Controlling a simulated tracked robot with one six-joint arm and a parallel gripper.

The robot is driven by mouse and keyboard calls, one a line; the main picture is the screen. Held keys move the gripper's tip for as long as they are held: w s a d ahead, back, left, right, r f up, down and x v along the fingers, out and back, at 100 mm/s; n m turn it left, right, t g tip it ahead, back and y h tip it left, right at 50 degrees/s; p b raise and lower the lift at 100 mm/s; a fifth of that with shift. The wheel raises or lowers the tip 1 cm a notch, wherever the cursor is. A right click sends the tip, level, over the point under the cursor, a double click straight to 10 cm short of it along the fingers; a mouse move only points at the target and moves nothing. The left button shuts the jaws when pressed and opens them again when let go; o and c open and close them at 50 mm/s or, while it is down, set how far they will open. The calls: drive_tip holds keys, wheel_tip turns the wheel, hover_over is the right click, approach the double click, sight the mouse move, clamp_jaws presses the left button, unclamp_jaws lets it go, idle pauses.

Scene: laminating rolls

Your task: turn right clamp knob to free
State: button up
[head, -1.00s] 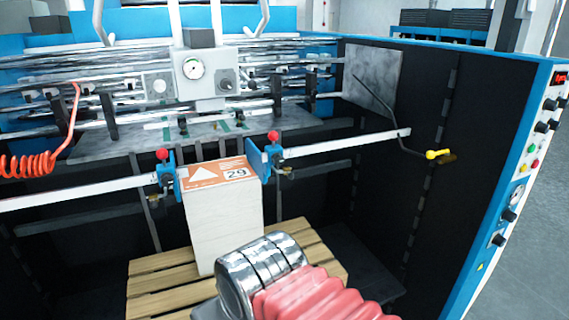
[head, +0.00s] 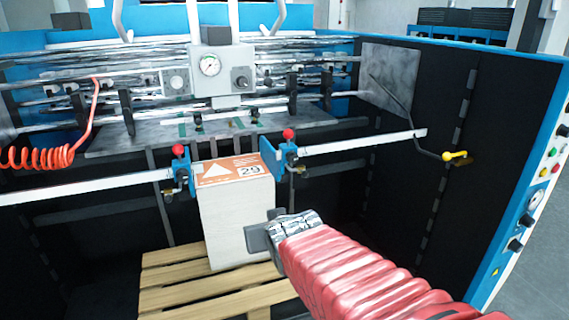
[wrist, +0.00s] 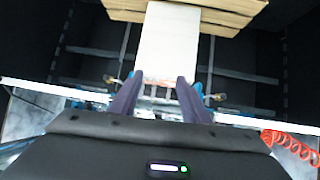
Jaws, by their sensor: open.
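The right clamp (head: 288,157) is a blue block on the white rail at the right edge of the paper stack (head: 237,225). It has a red ball knob (head: 288,133) on top and a small brass knob (head: 299,170) below. The left clamp (head: 180,170) is similar, at the stack's left edge. My gripper (head: 258,236) is in front of the stack, below the right clamp and apart from it. In the wrist view, upside down, my gripper's open fingers (wrist: 158,92) have nothing held between them. A brass knob (wrist: 112,80) shows left of them.
The white rail (head: 355,143) crosses the bay on both sides of the stack. A wooden pallet (head: 205,290) lies underneath. A bent rod with a yellow knob (head: 455,155) is at the right wall. A red coiled hose (head: 40,156) hangs at left.

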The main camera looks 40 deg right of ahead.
drive_tip(key=w+d+r+m+t, duration=0.1)
drive_tip(key=w+d+t, duration=0.1)
drive_tip(key=d, duration=0.6)
drive_tip(key=w+d+r+t+h, duration=0.1)
drive_tip(key=w+d+t, duration=0.2)
drive_tip(key=d+t, duration=0.2)
drive_tip(key=d, duration=0.3)
drive_tip(key=shift+d+r+m+h, duration=0.15)
drive_tip(key=shift+r+m+h, duration=0.15)
drive_tip(key=shift+r+m, duration=0.1)
